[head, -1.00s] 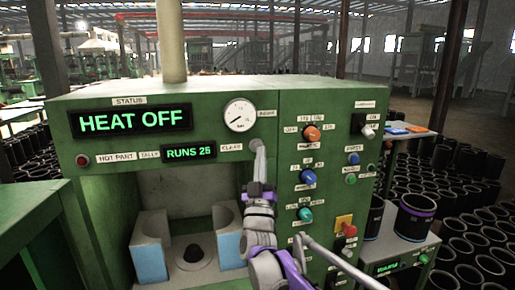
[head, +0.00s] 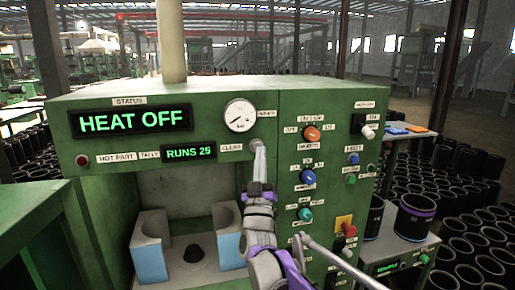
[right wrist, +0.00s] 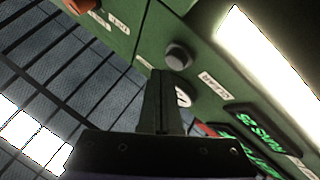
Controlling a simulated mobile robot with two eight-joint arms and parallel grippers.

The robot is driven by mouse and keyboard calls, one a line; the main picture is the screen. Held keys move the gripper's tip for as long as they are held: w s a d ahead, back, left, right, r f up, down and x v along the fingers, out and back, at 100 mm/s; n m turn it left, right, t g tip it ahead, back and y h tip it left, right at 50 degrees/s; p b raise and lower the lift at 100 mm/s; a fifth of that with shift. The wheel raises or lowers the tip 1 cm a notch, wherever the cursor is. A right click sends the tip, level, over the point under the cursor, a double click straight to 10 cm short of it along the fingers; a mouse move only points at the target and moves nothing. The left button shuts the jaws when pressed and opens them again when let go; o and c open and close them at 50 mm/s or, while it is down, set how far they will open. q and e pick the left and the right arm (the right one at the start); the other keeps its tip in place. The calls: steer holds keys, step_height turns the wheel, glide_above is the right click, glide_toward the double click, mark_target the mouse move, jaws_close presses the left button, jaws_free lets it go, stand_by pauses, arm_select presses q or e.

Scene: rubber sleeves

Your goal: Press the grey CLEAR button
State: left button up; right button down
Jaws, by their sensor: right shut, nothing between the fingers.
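The CLEAR label (head: 231,147) is on the green machine front, right of the RUNS 25 display (head: 188,152). In the right wrist view the grey CLEAR button (right wrist: 178,55) is a round knob near its label (right wrist: 214,87), just beyond the fingertips. My right gripper (head: 258,158) is shut and empty, pointing at the panel just right of the label. The shut fingers also show in the right wrist view (right wrist: 161,75). I cannot tell whether they touch the button. My left gripper is not in view.
A HEAT OFF display (head: 131,120) and a pressure gauge (head: 239,115) are above. Knobs, including an orange one (head: 311,133), and a red button on yellow (head: 347,228) are to the right. Blue-fronted blocks (head: 150,262) stand in the opening below. Black sleeves (head: 414,218) stand at right.

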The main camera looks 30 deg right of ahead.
steer(key=shift+w, duration=0.45)
steer(key=shift+w+d, duration=0.15)
steer(key=shift+w, duration=0.1)
stand_by(0.6)
steer(key=shift+s, duration=0.1)
steer(key=shift+s+a, duration=0.2)
steer(key=shift+s, duration=0.45)
steer(key=shift+s, duration=0.1)
steer(key=shift+s+a+p, duration=0.1)
steer(key=shift+s+a, duration=0.1)
steer(key=shift+s, duration=0.6)
steer(key=shift+s+a+p, duration=0.15)
steer(key=shift+s+a, duration=0.05)
steer(key=shift+s, duration=0.55)
steer(key=shift+s+a+p, duration=0.1)
steer(key=shift+s+a, duration=0.1)
steer(key=shift+s, duration=0.6)
